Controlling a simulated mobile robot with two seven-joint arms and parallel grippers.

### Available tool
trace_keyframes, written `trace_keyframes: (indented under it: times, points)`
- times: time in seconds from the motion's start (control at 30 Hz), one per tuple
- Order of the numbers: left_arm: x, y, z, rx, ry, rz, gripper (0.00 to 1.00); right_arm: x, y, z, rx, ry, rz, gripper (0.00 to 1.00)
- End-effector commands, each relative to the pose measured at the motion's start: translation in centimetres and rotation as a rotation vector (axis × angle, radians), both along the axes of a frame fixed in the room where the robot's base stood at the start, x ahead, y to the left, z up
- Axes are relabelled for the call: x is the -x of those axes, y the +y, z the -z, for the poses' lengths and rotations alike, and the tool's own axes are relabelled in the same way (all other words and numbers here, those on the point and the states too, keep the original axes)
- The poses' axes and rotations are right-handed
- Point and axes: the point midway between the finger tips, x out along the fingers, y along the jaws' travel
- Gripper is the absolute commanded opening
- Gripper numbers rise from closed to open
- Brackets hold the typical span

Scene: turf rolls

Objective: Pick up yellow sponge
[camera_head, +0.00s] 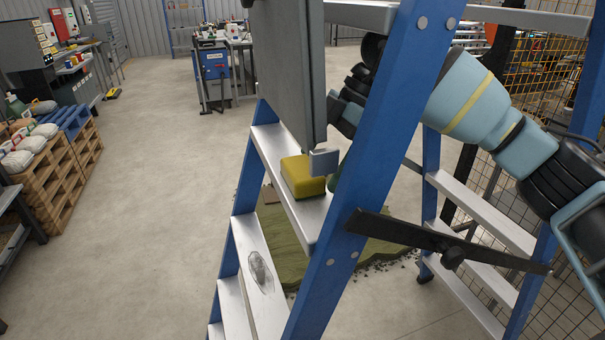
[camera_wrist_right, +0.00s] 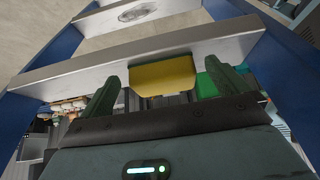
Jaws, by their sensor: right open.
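The yellow sponge (camera_head: 300,178) lies on a silver step (camera_head: 270,143) of a blue ladder in the head view. In the right wrist view the sponge (camera_wrist_right: 162,76) shows at the edge of the step, between the two green fingers. My right gripper (camera_wrist_right: 163,88) is open, with its fingers pointing at the sponge and one on each side of it. I cannot tell whether they touch it. In the head view my right arm comes from the right behind the ladder's blue rail, which hides most of the gripper. My left gripper is not in view.
The ladder's blue rail (camera_head: 375,150) stands close to my right arm. A small grey plate (camera_head: 323,162) is beside the sponge. A dark bar (camera_head: 440,242) crosses the ladder. Green turf (camera_head: 290,255) lies on the floor below. The floor at left is clear up to wooden pallets (camera_head: 60,175).

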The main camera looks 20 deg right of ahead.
Motion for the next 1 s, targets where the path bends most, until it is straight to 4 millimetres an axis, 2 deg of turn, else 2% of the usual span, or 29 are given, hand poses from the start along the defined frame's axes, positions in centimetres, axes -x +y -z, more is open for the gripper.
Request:
trace_keyframes:
  times: [0.17, 0.3, 0.5, 0.8, 1.0]
  points:
    - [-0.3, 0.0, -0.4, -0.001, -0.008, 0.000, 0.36, 0.1, 2.8, -0.1, 0.001, -0.003, -0.004, 1.00]
    - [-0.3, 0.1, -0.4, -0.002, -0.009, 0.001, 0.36, 0.2, 3.3, 0.9, 0.000, -0.002, -0.001, 1.00]
    - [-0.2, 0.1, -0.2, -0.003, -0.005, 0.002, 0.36, 0.1, 3.3, 1.0, 0.000, -0.001, 0.000, 0.99]
    - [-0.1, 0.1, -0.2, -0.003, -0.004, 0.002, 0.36, 0.1, 3.2, 1.0, 0.000, -0.001, 0.000, 0.59]
    - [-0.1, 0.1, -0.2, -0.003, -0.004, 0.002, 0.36, 0.1, 3.2, 1.0, 0.000, -0.001, 0.000, 0.59]
